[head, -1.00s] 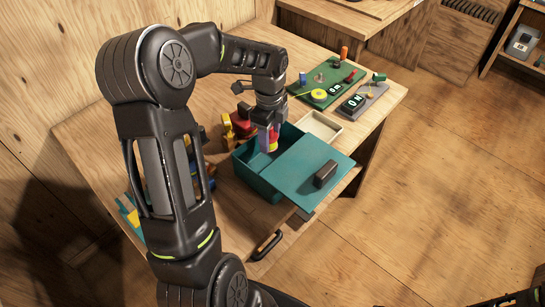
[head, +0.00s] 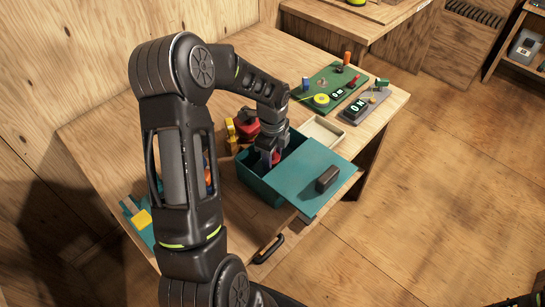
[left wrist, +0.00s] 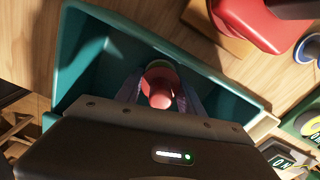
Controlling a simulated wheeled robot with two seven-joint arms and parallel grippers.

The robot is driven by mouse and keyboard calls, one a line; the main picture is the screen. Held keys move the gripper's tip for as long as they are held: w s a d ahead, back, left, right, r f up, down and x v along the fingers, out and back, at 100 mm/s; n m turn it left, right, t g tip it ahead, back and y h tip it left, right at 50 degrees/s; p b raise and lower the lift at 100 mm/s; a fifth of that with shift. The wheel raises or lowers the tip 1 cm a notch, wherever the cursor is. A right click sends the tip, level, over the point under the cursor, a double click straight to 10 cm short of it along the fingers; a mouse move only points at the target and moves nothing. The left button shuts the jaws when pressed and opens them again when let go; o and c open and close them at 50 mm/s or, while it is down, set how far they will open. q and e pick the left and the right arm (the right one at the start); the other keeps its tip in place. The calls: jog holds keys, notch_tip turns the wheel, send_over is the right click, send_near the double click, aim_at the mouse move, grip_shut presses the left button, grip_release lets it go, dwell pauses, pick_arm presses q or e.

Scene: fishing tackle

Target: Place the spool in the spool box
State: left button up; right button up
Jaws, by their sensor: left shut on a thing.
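The spool (left wrist: 160,90) is red and pink and sits between the fingers of my left gripper (head: 270,160) in the left wrist view. My left gripper is shut on it. The teal spool box (head: 256,186) stands on the table with its left part open. My left gripper reaches down into this opening, and the box walls (left wrist: 88,35) surround the fingers in the left wrist view. In the head view the spool is mostly hidden by the fingers. I cannot tell whether it touches the box floor. My right gripper is not in view.
A teal lid (head: 303,172) with a dark handle block (head: 327,178) covers the box's right part. Red and yellow items (head: 243,125) stand behind the box. A pale tray (head: 322,131) and a green board (head: 331,88) with small tackle lie further back.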

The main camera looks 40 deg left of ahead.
pick_arm(q)
jog(key=shift+f, duration=0.25)
jog(key=o, duration=1.4)
jog(key=shift+r, duration=0.1)
jog(key=shift+r, duration=0.15)
notch_tip(320, 180, up, 12)
jog(key=shift+r+b, duration=0.1)
jog(key=shift+b, duration=0.9)
